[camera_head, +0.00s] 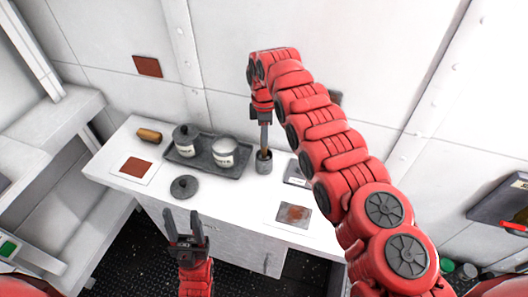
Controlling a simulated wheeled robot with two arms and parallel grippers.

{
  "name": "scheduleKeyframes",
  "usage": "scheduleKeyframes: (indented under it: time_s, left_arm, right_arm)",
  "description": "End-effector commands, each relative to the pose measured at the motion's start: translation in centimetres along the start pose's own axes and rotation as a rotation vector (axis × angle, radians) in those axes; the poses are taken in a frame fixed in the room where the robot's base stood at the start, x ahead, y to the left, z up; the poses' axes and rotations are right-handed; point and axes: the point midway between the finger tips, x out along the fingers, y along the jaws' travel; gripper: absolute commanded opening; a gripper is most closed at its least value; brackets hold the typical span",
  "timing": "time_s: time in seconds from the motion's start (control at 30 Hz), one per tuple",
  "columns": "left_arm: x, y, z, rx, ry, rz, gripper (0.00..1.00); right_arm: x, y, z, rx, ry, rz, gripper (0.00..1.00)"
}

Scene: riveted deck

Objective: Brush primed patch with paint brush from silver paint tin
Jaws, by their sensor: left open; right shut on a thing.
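My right gripper (264,123) points down at the back of the white counter, shut on the paint brush (264,152). The brush stands in a dark grey cup (264,165); its lower end is hidden inside. A pale, silvery tin (224,160), without a lid, stands on a dark tray to the left of the cup. A darker tin (186,147) beside it has its lid on. Red-brown patches show on the wall (147,66) and on a white sheet (137,167); I cannot tell which is primed. My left gripper (182,213) is open and empty before the counter's front edge.
The tray (207,170) holds both tins. A loose dark lid (184,187) lies in front of it. A wooden cylinder (149,135) lies at the back left. A grey plate with rusty marks (294,214) lies at the right, partly near my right arm. The counter's front middle is clear.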

Motion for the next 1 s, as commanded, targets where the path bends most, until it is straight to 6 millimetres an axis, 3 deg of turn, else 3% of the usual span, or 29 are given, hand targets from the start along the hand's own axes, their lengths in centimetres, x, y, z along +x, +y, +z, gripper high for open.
scheduleKeyframes:
  time_s: [0.33, 1.0]
  left_arm:
    - [0.0, 0.0, 0.0, 0.0, 0.0, 0.0, 0.5]
    - [0.3, 0.0, -0.1, 0.0, 0.0, 0.0, 0.5]
  right_arm:
    - [-0.4, 0.0, 0.0, 0.0, 0.0, 0.001, 0.0]
    - [-4.9, 0.0, 0.0, 0.0, 0.0, -0.001, 0.0]
